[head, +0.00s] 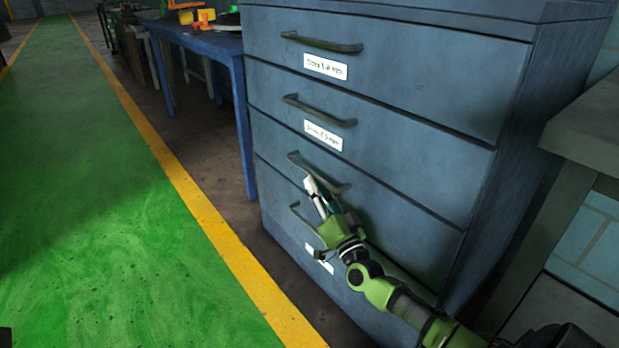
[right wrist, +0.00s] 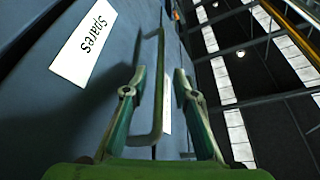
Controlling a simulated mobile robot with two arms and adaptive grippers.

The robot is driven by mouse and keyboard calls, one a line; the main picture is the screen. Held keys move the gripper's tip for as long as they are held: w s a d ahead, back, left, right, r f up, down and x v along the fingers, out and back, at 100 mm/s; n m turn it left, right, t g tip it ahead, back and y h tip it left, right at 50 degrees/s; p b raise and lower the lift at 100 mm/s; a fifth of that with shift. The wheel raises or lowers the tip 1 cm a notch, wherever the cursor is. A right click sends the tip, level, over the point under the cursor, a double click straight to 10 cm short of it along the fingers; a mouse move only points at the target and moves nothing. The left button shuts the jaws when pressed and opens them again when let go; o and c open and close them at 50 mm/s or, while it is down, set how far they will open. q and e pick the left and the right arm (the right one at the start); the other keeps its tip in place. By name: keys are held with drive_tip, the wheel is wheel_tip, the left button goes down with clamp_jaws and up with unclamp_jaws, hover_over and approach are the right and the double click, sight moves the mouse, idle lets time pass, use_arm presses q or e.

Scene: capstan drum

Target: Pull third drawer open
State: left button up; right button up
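A blue metal cabinet (head: 400,130) has drawers stacked one above another, each with a dark bar handle. The third drawer (head: 410,235), counted from the top, looks shut, flush with the others. Its handle (head: 308,163) is partly behind my right gripper (head: 317,192). In the right wrist view a bar handle (right wrist: 159,85) runs between the two spread fingers of my right gripper (right wrist: 159,78), with a gap visible on each side. The gripper is open. My left gripper is not in view.
A fourth handle (head: 305,222) sits close below my right gripper. A blue table (head: 205,38) with tools stands left of the cabinet, and a grey bench (head: 590,130) stands right. The green floor lane (head: 90,190) in front is clear.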

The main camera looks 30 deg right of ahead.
sight(310, 172)
drive_tip(key=shift+b+x, duration=0.8)
drive_tip(key=shift+x, duration=2.05)
clamp_jaws()
